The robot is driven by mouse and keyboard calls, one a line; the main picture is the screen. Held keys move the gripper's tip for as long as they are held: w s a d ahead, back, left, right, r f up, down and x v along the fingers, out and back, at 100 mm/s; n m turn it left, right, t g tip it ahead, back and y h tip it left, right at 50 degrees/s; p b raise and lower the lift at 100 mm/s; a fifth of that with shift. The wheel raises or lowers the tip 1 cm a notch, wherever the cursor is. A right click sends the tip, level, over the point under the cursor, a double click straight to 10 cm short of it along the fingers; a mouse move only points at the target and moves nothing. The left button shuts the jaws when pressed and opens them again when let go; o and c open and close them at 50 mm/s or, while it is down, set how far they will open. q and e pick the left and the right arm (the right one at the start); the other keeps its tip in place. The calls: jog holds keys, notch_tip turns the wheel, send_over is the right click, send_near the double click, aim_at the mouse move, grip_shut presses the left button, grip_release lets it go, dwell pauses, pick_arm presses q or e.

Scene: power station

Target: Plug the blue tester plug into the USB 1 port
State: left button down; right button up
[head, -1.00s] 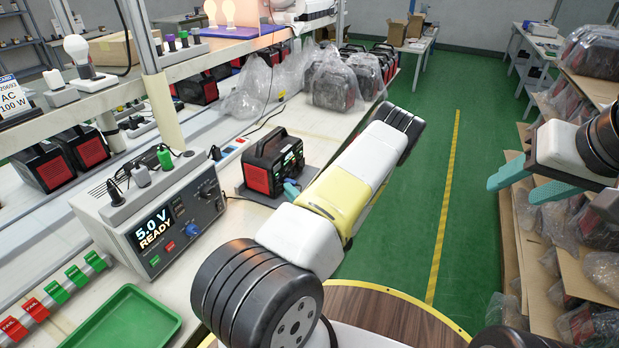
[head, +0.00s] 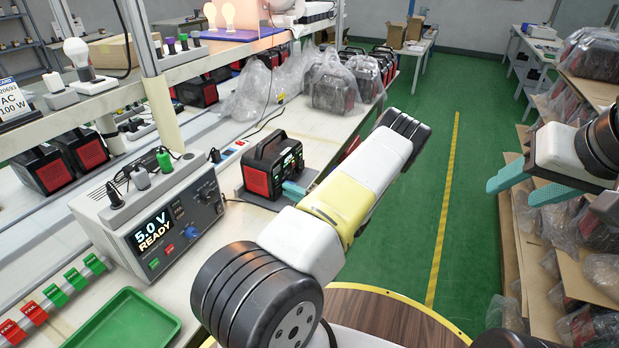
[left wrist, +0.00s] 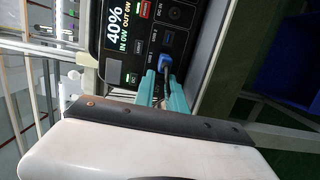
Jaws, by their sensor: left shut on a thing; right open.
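The black and red power station (head: 258,178) stands on a grey base on the bench. In the left wrist view its front panel (left wrist: 125,50) reads 40%, IN 0W, OUT 0W, with USB ports at its right. My left gripper (head: 290,190) is at this panel, shut on the blue tester plug (left wrist: 166,64). The plug is at the lower USB port, by the label that seems to read USB 1. I cannot tell how deep it sits, and the fingers partly hide it. My right gripper (head: 511,190) is open and empty, over the floor at the right.
A white tester (head: 150,215) reading 5.0 V READY stands left of the power station. A green tray (head: 125,320) lies in front of it. Plastic-wrapped units (head: 335,85) are further back on the bench. Shelves (head: 570,260) with bagged items stand at the right.

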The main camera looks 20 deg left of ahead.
pick_arm(q)
jog(key=c, duration=1.4)
grip_release()
jog(key=shift+o, duration=0.2)
jog(key=shift+d, duration=0.1)
jog(key=v, duration=0.7)
jog(key=shift+d, duration=0.3)
